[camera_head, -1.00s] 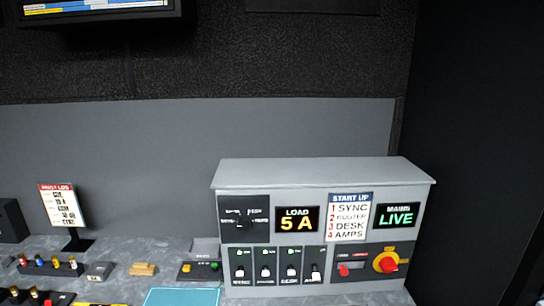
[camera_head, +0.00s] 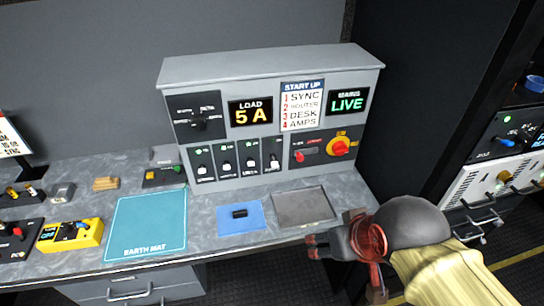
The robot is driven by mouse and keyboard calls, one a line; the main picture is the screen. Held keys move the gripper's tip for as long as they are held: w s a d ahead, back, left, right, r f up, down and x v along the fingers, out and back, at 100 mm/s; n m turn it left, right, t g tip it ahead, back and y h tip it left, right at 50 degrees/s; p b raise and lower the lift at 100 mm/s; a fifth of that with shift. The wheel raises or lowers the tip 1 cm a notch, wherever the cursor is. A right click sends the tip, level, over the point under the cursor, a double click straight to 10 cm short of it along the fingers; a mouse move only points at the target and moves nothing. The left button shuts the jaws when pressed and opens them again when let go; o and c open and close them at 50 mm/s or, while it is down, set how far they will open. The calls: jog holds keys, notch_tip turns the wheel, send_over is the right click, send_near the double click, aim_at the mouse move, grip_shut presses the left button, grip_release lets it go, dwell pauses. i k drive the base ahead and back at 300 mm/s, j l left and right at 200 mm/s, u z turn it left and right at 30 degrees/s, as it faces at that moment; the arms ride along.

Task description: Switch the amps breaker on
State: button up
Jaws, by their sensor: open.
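The grey power panel (camera_head: 270,66) stands on the bench with a row of several breakers low on its front. The other breakers (camera_head: 226,160) show small green lights. Their labels are too small to read surely. A start-up card (camera_head: 302,106) lists sync, router, desk, amps. My gripper (camera_head: 340,265) is open and empty at the bench's front edge, below and right of the panel, apart from the breakers.
The load display (camera_head: 250,112) reads 5 A and the mains display (camera_head: 347,101) reads LIVE. A grey tray (camera_head: 303,206), a blue mat (camera_head: 225,221) with a black item, and an earth mat (camera_head: 148,224) lie in front.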

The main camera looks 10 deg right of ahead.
aim_at(274, 164)
jog(key=k+j, duration=0.1)
jog(key=j, duration=1.15)
